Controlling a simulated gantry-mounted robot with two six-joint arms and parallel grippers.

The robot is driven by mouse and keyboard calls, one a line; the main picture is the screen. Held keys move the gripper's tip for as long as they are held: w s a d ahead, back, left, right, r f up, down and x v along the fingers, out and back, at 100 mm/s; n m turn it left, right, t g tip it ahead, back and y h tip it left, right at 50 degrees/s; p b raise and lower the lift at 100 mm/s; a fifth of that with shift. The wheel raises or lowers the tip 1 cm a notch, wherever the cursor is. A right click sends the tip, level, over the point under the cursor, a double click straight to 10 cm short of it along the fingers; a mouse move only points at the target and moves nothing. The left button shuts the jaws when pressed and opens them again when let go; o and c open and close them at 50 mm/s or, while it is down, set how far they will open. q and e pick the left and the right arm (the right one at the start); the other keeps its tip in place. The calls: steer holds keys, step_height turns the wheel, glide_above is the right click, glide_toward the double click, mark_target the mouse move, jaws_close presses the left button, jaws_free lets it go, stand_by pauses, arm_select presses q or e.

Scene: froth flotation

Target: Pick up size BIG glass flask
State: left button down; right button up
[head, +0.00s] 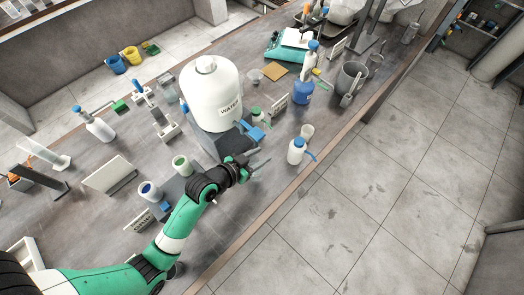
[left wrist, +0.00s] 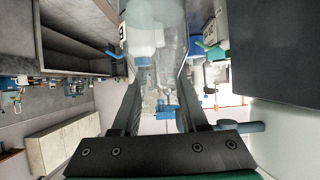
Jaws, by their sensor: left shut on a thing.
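My left gripper (head: 258,163) reaches over the bench just in front of the large white water tank. In the left wrist view its two dark fingers (left wrist: 158,95) stand on either side of a clear glass flask (left wrist: 172,65), and they are shut on it. The glass is see-through, so its outline and any size marking are hard to make out. In the head view the flask can hardly be told apart from the bench. My right gripper is in neither view.
The white water tank (head: 208,90) stands on a dark block behind my gripper. A white wash bottle (head: 296,151) and a small beaker (head: 307,131) stand to the right, close to the bench edge. Two small jars (head: 181,165) are left of my wrist. A blue container (head: 302,93) is farther back.

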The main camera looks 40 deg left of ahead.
arm_select(q)
steer(key=s+d+r, duration=0.5)
steer(key=s, duration=0.3)
steer(key=shift+s+p, duration=0.15)
steer(key=shift+p, duration=0.25)
